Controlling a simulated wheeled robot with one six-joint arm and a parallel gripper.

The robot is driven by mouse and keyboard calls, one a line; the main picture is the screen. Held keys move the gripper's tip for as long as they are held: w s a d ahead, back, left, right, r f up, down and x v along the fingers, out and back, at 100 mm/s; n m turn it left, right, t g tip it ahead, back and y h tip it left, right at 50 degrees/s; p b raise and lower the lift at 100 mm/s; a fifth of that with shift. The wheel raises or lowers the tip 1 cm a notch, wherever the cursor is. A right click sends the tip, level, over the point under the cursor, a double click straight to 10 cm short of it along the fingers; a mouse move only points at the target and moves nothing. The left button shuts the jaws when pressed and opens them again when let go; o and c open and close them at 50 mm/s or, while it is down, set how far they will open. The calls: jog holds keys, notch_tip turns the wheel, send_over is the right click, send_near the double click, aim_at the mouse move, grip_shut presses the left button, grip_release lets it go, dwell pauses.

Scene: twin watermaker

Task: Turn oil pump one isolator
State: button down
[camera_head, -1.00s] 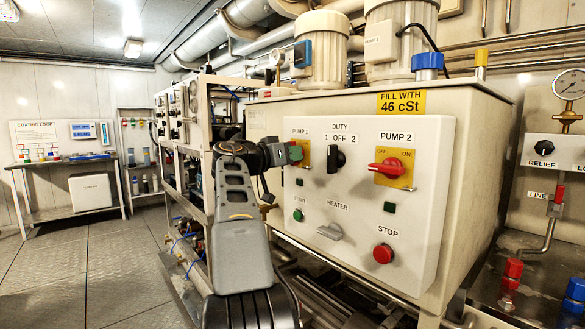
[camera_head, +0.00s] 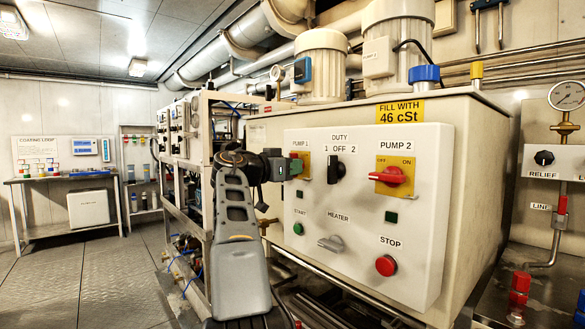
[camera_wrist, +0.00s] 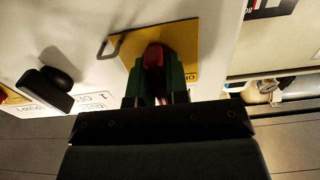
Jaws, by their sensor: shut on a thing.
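The oil pump one isolator has a yellow plate (camera_head: 305,166) under the PUMP 1 label, at the left of the pale control panel (camera_head: 340,267). Its red handle is hidden behind my gripper (camera_head: 292,167) in the head view. In the wrist view, the red handle (camera_wrist: 154,56) stands on the yellow plate (camera_wrist: 185,45), between the green-padded fingers of my gripper (camera_wrist: 155,88). My gripper is shut on this handle. How far the handle is turned cannot be told.
The black DUTY knob (camera_head: 335,168) is close to the right of my gripper. Further right is the red PUMP 2 isolator (camera_head: 390,176). Below are the HEATER knob (camera_head: 331,243) and red STOP button (camera_head: 386,265). A metal frame rack (camera_head: 185,215) stands left of my arm.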

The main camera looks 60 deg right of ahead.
jog(key=c, duration=1.1)
grip_release()
jog(key=v, duration=1.4)
jog(key=shift+d, duration=0.1)
jog(key=shift+r, duration=0.1)
